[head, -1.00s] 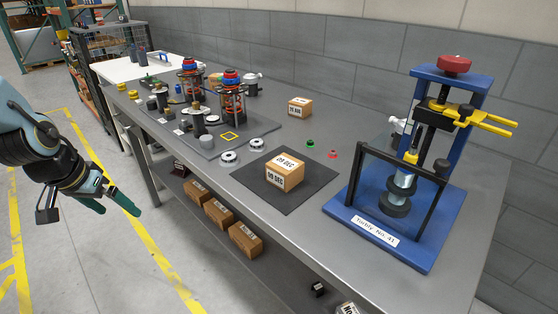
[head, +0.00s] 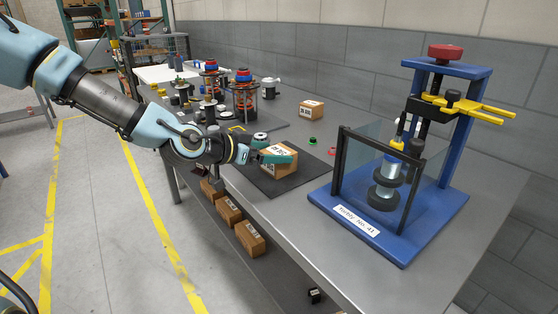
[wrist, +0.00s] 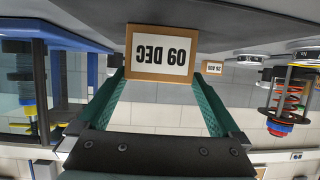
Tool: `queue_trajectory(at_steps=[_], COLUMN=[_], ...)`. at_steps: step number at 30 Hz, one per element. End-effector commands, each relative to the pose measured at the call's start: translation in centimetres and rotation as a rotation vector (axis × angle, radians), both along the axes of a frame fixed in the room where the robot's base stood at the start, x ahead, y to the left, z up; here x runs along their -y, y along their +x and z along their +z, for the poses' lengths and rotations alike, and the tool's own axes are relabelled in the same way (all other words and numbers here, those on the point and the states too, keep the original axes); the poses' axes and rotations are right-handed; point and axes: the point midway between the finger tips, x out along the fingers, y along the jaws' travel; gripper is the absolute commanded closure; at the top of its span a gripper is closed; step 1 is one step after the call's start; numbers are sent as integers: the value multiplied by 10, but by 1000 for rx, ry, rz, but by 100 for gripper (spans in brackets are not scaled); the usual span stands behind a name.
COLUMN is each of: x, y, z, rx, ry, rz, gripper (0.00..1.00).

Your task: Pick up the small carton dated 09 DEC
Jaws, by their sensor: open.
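The small carton dated 09 DEC (head: 276,172) sits on the dark mat (head: 300,184) on the bench. In the wrist view its white label reads upside down, and the carton (wrist: 133,50) is centred ahead. My gripper (head: 276,157) is at the carton, partly covering it in the head view. In the wrist view my gripper (wrist: 159,77) is open, with one teal finger towards each side of the carton. The fingertips overlap the carton's near edge in that view; I cannot tell whether they touch it.
A second carton (head: 311,109) stands farther back on the bench. A blue press fixture (head: 400,215) with a clear guard stands to the right. Spring assemblies (head: 243,95) stand to the left. Green (head: 312,141) and red rings lie behind the mat. Several cartons (head: 249,238) sit on the lower shelf.

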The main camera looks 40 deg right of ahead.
Motion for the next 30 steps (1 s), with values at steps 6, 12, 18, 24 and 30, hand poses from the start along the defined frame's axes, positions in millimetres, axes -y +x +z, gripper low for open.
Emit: queue_trajectory(at_steps=[6,12,18,24,30], x=[20,45,50,50,50], y=[-4,-3,-3,-3,-3], z=[-5,-16,-20,-20,-20], rx=[-3,-3,0,0,-1], ry=[2,1,2,2,2], rz=[-3,0,1,0,0], gripper=[0,0,0,9,31])
